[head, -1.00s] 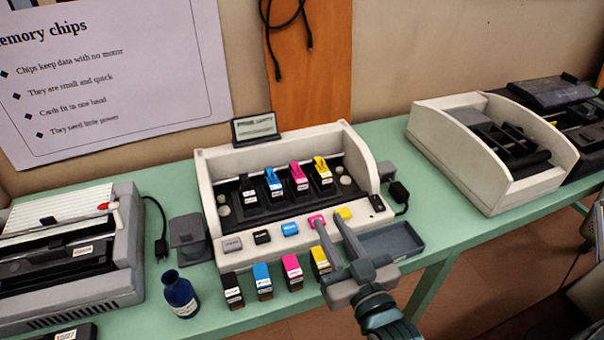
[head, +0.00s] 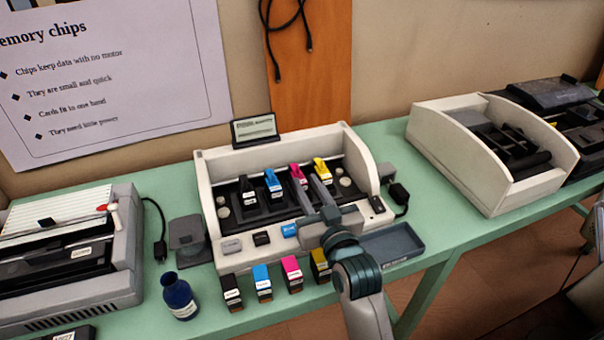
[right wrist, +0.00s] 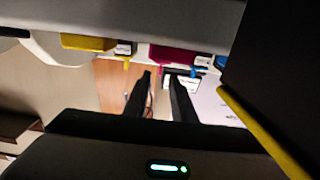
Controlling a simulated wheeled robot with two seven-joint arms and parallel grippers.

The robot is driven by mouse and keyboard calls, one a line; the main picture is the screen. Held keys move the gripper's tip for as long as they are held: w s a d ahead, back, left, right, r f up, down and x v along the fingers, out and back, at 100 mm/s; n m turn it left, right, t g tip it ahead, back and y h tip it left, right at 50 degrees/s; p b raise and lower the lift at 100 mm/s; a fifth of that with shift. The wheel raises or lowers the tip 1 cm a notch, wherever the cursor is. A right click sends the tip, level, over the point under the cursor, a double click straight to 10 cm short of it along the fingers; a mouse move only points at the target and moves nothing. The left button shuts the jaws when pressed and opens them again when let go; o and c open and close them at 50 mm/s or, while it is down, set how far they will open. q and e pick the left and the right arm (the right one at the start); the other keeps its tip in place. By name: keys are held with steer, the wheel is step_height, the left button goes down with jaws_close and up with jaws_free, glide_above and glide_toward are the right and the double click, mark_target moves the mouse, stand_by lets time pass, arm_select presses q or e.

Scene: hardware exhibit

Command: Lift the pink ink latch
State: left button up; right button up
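The pink ink latch (head: 297,172) sits on the pink cartridge in the cream printer (head: 213,190), between the blue latch (head: 272,176) and the yellow latch (head: 321,166). My right gripper (head: 307,180) reaches over the printer's front, its fingertips close to the pink and yellow cartridges. Its two fingers are apart with nothing visible between them; I cannot tell whether they touch the latch. In the right wrist view, the open fingers (right wrist: 160,77) point toward a pink part (right wrist: 172,55). My left gripper is not in view.
Loose ink cartridges (head: 292,272) stand before the printer, beside a dark blue bottle (head: 179,297). A shallow grey-blue tray (head: 395,243) lies right of my gripper. A small display (head: 255,128) stands behind. Other machines stand left (head: 70,250) and right (head: 490,150).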

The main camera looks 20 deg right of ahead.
mark_target(299, 171)
steer(key=shift+w+a, duration=0.1)
steer(key=shift+w, duration=2)
jaws_close()
